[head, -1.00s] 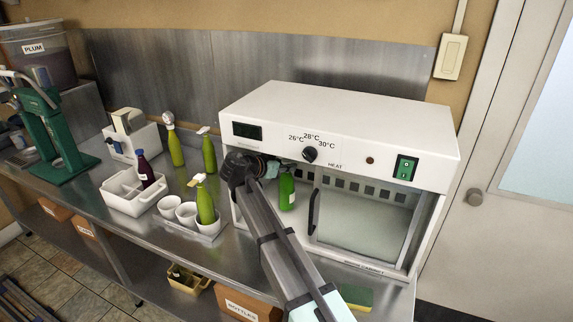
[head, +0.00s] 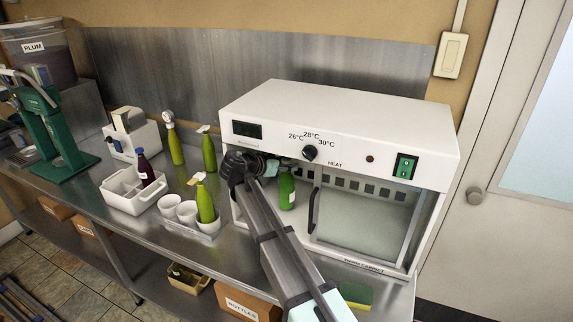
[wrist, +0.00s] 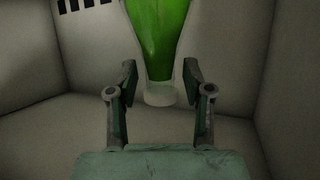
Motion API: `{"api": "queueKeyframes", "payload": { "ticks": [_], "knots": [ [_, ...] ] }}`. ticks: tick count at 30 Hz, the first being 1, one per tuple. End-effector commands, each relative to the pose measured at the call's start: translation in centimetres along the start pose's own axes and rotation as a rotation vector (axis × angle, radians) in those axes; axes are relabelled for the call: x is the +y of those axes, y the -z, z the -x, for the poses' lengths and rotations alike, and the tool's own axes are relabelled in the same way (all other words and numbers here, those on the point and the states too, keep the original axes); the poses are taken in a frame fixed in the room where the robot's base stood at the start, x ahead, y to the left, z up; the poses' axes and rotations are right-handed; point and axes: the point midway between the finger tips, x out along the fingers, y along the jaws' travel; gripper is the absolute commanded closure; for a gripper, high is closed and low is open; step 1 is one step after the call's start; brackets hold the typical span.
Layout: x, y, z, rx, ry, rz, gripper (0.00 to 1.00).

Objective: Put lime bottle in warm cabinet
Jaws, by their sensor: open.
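A lime-green bottle (head: 287,190) with a pale label stands upright inside the left, open part of the white warm cabinet (head: 340,118). The cabinet's glass door (head: 362,222) covers the right part of the opening. My gripper (head: 272,168) is at the cabinet's opening, just left of the bottle's top. In the wrist view the green bottle (wrist: 160,40) narrows to a pale end between my gripper's two spread fingers (wrist: 160,88). Gaps show between that end and both fingers. My arm hides part of the cabinet's lower left edge.
Several other green bottles (head: 176,148) stand on the steel counter at left, one in a tray of white cups (head: 187,212). A dark bottle (head: 146,170) stands in a white caddy (head: 128,202). A yellow-green sponge (head: 356,294) lies before the cabinet.

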Motion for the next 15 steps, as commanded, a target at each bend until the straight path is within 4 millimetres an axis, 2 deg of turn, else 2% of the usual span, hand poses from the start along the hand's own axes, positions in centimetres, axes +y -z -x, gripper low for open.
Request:
{"api": "queueKeyframes", "payload": {
  "ticks": [15],
  "knots": [
    [0.0, -0.3, 9.3, 0.0, 0.003, 0.0, 0.5]
  ]
}}
